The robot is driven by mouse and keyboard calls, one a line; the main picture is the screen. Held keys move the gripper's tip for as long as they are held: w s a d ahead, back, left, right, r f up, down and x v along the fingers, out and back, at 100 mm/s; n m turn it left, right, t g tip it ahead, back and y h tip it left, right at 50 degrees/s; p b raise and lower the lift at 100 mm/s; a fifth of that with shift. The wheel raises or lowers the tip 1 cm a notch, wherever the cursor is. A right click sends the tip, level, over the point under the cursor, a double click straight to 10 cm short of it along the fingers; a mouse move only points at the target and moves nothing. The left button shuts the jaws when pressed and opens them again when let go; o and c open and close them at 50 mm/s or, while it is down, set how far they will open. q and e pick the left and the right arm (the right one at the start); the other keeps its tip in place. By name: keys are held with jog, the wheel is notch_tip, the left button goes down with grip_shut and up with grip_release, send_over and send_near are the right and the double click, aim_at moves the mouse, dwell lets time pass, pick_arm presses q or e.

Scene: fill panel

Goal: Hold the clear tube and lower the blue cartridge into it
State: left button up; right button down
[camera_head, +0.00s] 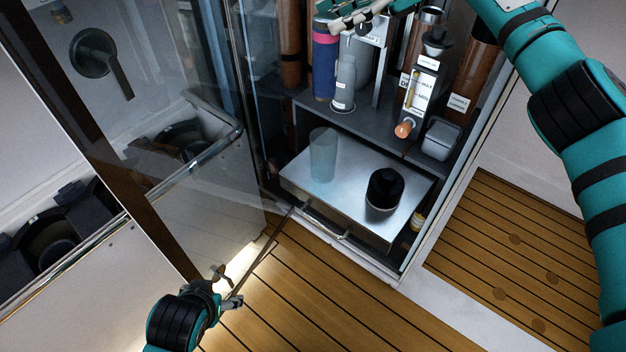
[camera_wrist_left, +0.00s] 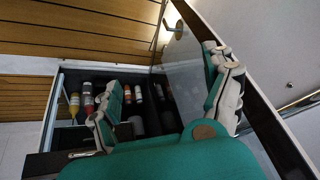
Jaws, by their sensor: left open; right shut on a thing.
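The clear tube (camera_head: 322,155) stands upright on a silver tray top (camera_head: 345,185) at the cabinet's bottom. The blue cartridge (camera_head: 325,68), with a pink band, is upright above the tube in the picture, apart from it. My right gripper (camera_head: 352,18) is at the top, shut at the cartridge's upper end; its exact contact is hard to see. My left gripper (camera_head: 226,284) is open and empty, low at the left near the glass door, well away from the tube. Its two fingers (camera_wrist_left: 166,100) spread wide in the left wrist view.
A round black object (camera_head: 384,188) sits on the silver top, right of the tube. Bottles and a small gauge (camera_head: 420,90) crowd the shelf behind. The open glass door (camera_head: 165,100) with its rail stands at left. Wooden floor (camera_head: 330,300) is clear in front.

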pick_arm(q)
jog(key=w+d+r+n+t+y, duration=0.15)
jog(key=w+t, duration=0.25)
jog(key=w, duration=0.5)
jog(key=m+t+h, duration=0.3)
jog(key=t+h, duration=0.2)
jog(key=t, duration=0.3)
send_near(321, 168)
jog(key=w, duration=0.1)
jog(key=shift+w+d+f, duration=0.1)
jog(key=shift+w+f, duration=0.1)
jog(key=w, duration=0.3)
jog(key=w+d, duration=0.1)
jog(key=w, duration=0.7)
jog(key=shift+w+d, duration=0.25)
jog(key=shift+d, duration=0.05)
jog(key=c, duration=1.2)
jog(key=shift+c, duration=0.2)
pick_arm(e)
jog(key=shift+f, duration=0.1)
